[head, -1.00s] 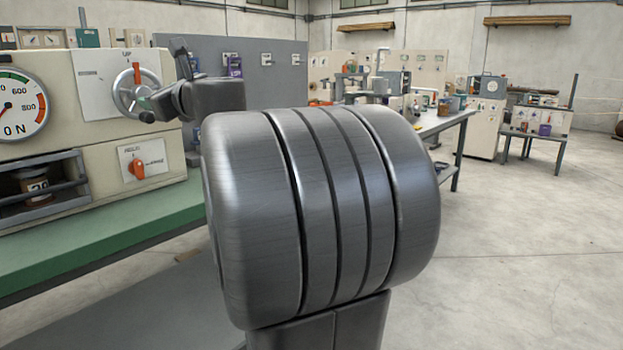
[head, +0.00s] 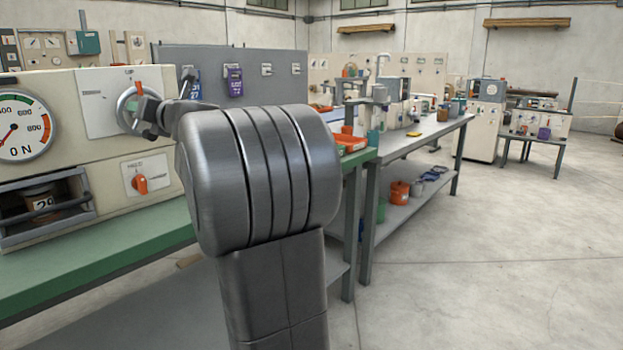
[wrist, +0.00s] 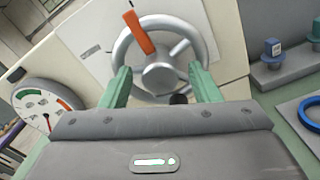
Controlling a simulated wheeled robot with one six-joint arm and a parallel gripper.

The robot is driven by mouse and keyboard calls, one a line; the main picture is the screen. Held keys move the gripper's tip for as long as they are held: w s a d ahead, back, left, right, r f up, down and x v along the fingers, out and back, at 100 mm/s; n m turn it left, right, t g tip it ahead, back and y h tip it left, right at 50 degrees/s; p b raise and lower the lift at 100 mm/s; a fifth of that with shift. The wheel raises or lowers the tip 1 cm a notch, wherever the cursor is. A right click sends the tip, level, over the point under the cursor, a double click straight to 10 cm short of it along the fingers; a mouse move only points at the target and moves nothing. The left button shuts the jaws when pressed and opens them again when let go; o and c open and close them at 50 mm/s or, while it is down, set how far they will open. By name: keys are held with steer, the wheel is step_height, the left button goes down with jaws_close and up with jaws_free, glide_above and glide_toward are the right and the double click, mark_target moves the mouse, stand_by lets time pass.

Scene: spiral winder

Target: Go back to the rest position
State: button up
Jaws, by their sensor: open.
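My gripper (head: 150,117) is in front of the cream machine (head: 90,150) at the left of the head view. In the wrist view my gripper (wrist: 162,84) is open, its two green fingers apart and pointing at the handwheel. The grey handwheel (wrist: 186,28) has an orange marker (wrist: 138,32) at its upper left, and its hub shows between the fingers. I cannot tell whether the fingers touch the wheel. In the head view the handwheel (head: 121,112) is partly hidden by my gripper. My grey arm fills the middle of the head view.
A dial gauge (head: 22,128) and an orange knob (head: 140,184) are on the machine's front. The green bench edge (head: 100,251) runs below. Another bench (head: 430,127) with equipment stands behind my arm. The floor at right (head: 520,260) is clear.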

steer(key=m+p, duration=0.3)
steer(key=m, duration=0.4)
steer(key=shift+r, duration=0.15)
steer(key=m+p, duration=0.2)
steer(key=m, duration=0.1)
steer(key=shift+w, duration=0.1)
steer(key=shift+d+f+m+p, duration=0.1)
steer(key=shift+f+m+p, duration=0.25)
steer(key=shift+m, duration=0.45)
